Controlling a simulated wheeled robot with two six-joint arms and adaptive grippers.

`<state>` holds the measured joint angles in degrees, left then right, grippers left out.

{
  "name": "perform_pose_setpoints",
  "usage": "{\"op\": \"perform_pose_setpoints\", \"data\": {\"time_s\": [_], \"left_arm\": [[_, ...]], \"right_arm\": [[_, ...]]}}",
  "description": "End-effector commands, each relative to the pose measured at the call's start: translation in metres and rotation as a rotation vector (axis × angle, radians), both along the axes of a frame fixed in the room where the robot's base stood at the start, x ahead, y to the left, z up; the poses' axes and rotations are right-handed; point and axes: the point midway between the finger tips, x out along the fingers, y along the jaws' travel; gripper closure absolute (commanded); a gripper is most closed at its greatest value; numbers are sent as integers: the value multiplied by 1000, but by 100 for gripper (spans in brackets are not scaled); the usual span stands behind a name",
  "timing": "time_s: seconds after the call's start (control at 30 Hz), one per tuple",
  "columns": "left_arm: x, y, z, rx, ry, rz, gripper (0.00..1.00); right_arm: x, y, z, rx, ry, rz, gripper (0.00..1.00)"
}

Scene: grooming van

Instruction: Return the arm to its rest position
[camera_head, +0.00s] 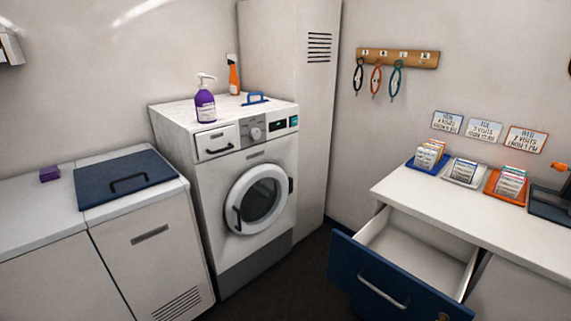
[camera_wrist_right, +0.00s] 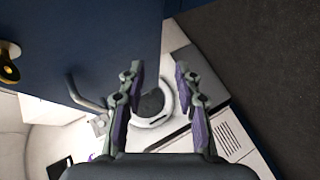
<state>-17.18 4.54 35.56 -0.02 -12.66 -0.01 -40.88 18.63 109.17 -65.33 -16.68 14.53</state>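My right gripper (camera_wrist_right: 157,72) shows in the right wrist view with its two fingers spread apart. Nothing is between the fingertips. The blue drawer front (camera_wrist_right: 110,40), with its grey bar handle (camera_wrist_right: 86,95), lies close by on the left of that view, and the gripper is apart from the handle. In the head view the open drawer (camera_head: 415,245) looks empty where I can see into it, and its blue front (camera_head: 350,268) faces the floor space. Neither gripper nor arm is clearly visible in the head view, and my left gripper is not seen.
The washing machine (camera_head: 245,175) stands with its door shut, holding a purple pump bottle (camera_head: 205,106). Left is a white cabinet with a blue lid (camera_head: 125,178). The right counter (camera_head: 470,215) carries card trays. Dark floor (camera_head: 295,275) is free between. A brass fitting (camera_wrist_right: 9,68) is near the drawer front.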

Motion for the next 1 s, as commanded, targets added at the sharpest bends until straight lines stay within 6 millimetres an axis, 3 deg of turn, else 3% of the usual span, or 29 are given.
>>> {"op": "perform_pose_setpoints", "data": {"time_s": [0.03, 0.1, 0.2, 0.3, 0.4, 0.5, 0.6, 1.0], "left_arm": [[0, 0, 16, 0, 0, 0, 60], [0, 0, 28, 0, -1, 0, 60], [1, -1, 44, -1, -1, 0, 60], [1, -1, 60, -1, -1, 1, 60], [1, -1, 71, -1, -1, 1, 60], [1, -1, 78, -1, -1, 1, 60], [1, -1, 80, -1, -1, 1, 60], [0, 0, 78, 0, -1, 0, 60]], "right_arm": [[-14, -13, -31, 65, 83, -69, 66], [-41, -25, -86, 173, 203, -175, 66], [-94, -28, -157, 340, 372, -349, 66], [-156, -13, -212, 507, 525, -535, 66], [-212, 11, -245, 636, 642, -698, 66], [-251, 32, -261, 719, 718, -818, 66], [-273, 45, -269, 761, 756, -885, 66], [-281, 48, -272, 772, 768, -907, 66]]}}
